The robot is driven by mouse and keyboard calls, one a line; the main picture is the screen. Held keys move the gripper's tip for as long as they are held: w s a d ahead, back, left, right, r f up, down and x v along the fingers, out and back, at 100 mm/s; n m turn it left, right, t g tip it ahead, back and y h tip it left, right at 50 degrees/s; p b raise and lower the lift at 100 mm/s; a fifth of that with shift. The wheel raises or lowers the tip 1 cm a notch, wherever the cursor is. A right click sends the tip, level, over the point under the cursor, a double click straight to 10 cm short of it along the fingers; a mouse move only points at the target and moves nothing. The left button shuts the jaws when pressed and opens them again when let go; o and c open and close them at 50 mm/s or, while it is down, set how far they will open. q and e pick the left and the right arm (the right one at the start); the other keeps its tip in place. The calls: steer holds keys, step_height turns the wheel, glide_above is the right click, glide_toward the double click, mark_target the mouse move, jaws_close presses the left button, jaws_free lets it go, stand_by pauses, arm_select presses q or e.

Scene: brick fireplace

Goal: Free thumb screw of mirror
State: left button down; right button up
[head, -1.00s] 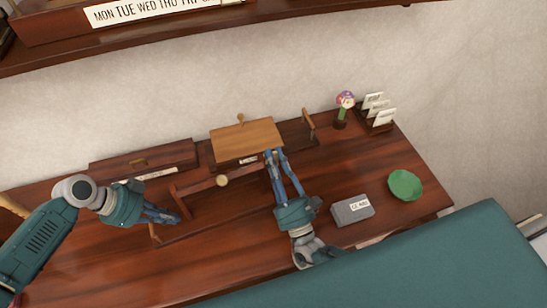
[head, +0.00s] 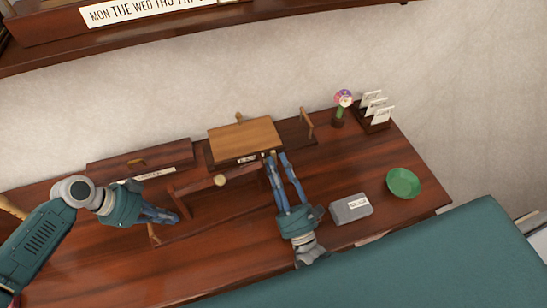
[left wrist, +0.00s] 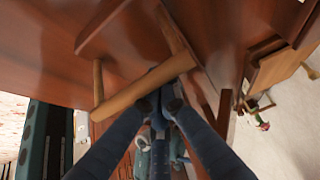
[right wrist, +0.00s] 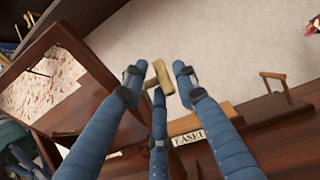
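The framed mirror (right wrist: 48,88) stands at the left in the right wrist view, with a speckled reflection in its glass. A tan wooden T-shaped thumb screw (right wrist: 158,74) is at its side edge. My right gripper (right wrist: 160,73) is open, its fingertips apart on either side of the screw; contact is not clear. In the head view my right gripper (head: 277,158) is at the right end of the dark mirror frame (head: 198,185). My left gripper (head: 172,219) is low at the frame's left. In the left wrist view its close-set fingertips (left wrist: 160,98) overlap a wooden bar (left wrist: 135,90); the grasp is unclear.
An easel (head: 245,138) with a label stands behind the mirror. A grey box (head: 351,208), green bowl (head: 403,183), flower figure (head: 342,108) and card holder (head: 376,113) are at the right. A dark case (head: 140,158) is at the left. A shelf (head: 180,38) overhangs the desk.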

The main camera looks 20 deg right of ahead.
steer(key=v, duration=0.5)
steer(key=shift+s+f, duration=0.1)
steer(key=shift+o, duration=0.3)
